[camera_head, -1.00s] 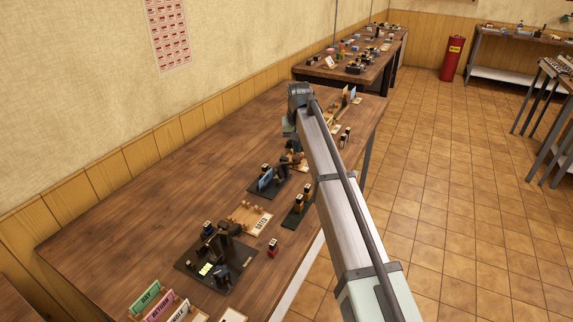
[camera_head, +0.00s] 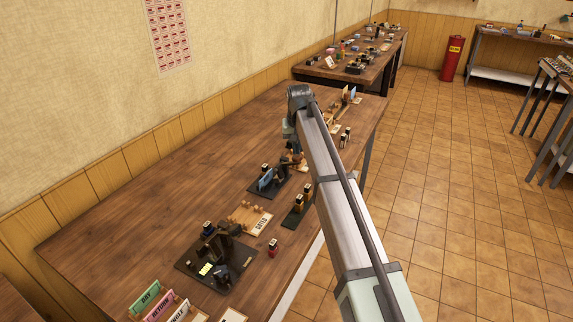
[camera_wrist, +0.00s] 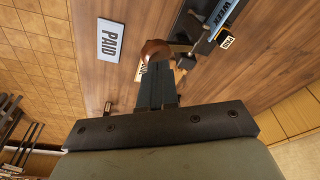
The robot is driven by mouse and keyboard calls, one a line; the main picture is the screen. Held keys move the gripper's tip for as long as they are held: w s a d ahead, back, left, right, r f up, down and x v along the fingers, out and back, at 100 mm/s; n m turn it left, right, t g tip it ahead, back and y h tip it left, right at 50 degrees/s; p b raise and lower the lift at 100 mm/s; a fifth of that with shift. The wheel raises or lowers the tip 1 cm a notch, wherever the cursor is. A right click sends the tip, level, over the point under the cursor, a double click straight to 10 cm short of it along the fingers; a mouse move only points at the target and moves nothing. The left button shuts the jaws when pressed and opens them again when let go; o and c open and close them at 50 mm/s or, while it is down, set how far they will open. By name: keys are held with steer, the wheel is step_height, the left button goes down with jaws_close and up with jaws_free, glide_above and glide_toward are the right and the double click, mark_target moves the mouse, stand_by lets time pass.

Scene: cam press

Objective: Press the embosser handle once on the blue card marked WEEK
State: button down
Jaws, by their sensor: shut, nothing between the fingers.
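The embosser (camera_head: 268,187) stands on a dark base on the long table, with the blue card upright in it. In the wrist view the blue card (camera_wrist: 224,12) reads WEEK, near the top edge. A dark arm runs from the embosser to a rounded brown handle end (camera_wrist: 156,47). My gripper (camera_wrist: 158,66) is shut and empty, its fingertips just short of or over the handle end; I cannot tell whether they touch. In the head view my gripper (camera_head: 296,147) is mostly hidden by my arm, just right of the embosser.
Nearer are a wooden rack with a DATO label (camera_head: 261,223), another dark press (camera_head: 218,254) and coloured cards (camera_head: 150,296). Small dark stamps (camera_head: 300,205) sit right of the embosser. The table's left side is clear.

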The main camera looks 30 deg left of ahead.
steer(key=shift+f, duration=1.65)
steer(key=shift+r, duration=2.35)
step_height(320, 180, up, 5)
steer(key=shift+f, duration=0.1)
stand_by(0.4)
stand_by(0.3)
